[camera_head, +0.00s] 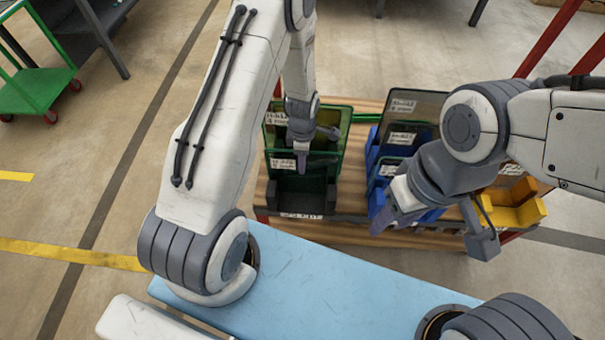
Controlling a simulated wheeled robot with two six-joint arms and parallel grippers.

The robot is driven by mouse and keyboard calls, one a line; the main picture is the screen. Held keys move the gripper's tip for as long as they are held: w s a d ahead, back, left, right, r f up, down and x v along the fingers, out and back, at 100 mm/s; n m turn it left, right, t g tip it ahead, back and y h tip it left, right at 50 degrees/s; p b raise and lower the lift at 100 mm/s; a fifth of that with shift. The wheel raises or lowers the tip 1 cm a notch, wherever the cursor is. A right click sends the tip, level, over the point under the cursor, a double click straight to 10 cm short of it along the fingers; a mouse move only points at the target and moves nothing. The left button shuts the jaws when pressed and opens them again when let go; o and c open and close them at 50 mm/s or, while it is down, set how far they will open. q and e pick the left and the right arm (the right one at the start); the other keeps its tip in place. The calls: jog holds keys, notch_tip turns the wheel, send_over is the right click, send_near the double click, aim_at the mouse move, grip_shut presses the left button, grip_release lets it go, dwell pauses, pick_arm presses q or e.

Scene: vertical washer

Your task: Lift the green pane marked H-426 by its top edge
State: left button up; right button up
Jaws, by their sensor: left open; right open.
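A green-tinted pane (341,118) stands upright in a dark green and black holder (289,198) on the wooden-topped cart. A white label (277,118) sits at the pane's upper left; its print is too small to read surely. My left gripper (316,147) is open in front of the pane, and its fingers and wrist cover the middle of it. I cannot tell whether a finger touches the pane. My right gripper (434,229) is open, in front of the blue holder and to the right of the green one.
A dark grey pane (418,103) stands in a blue holder (372,150), right of the green pane. A yellow holder (515,212) is at the cart's right end. The cart's wooden top (348,231) shows along the front. A green trolley (35,88) is far left.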

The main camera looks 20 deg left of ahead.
pick_arm(q)
grip_shut()
jog(key=shift+r, duration=0.1)
dwell(1.2)
